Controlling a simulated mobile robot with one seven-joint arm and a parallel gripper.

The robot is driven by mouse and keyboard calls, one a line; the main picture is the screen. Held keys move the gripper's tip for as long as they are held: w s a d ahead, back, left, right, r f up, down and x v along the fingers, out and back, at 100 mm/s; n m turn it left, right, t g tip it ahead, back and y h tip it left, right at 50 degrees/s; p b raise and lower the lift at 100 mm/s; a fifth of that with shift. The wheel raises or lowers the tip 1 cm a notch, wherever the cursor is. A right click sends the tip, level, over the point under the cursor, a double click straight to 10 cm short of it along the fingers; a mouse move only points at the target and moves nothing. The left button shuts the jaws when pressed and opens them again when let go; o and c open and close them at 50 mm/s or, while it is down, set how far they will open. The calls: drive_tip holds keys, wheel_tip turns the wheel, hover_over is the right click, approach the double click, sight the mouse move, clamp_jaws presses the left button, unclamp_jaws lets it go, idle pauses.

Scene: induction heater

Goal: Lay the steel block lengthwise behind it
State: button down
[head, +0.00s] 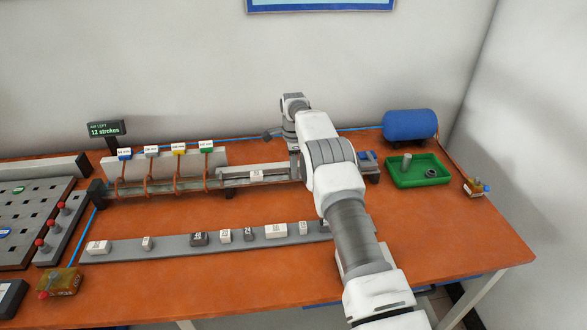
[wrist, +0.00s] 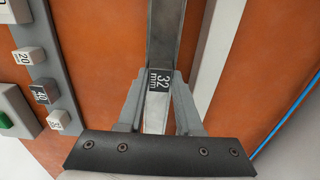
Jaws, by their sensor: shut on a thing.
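My gripper (wrist: 163,80) is shut on the steel block (wrist: 157,108), which carries a dark "32 mm" label. The block lies between the two fingers with its length along the grey channel (wrist: 167,28). I cannot tell whether it touches the channel floor. In the head view my gripper is at the right part of the channel (head: 231,184), and my arm partly hides it and the held block.
Several coils with coloured tags (head: 178,150) surround the channel's left part. A grey rack (head: 170,246) with several labelled blocks runs along the front. A green tray (head: 418,176) and a blue tank (head: 410,125) stand at the right. Bare orange table lies between channel and rack.

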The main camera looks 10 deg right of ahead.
drive_tip(key=c, duration=0.5)
unclamp_jaws()
wheel_tip(320, 180, up, 17)
drive_tip(key=p, duration=0.5)
drive_tip(key=shift+r+p, duration=0.2)
drive_tip(key=shift+p, duration=0.1)
drive_tip(key=shift+r, duration=0.1)
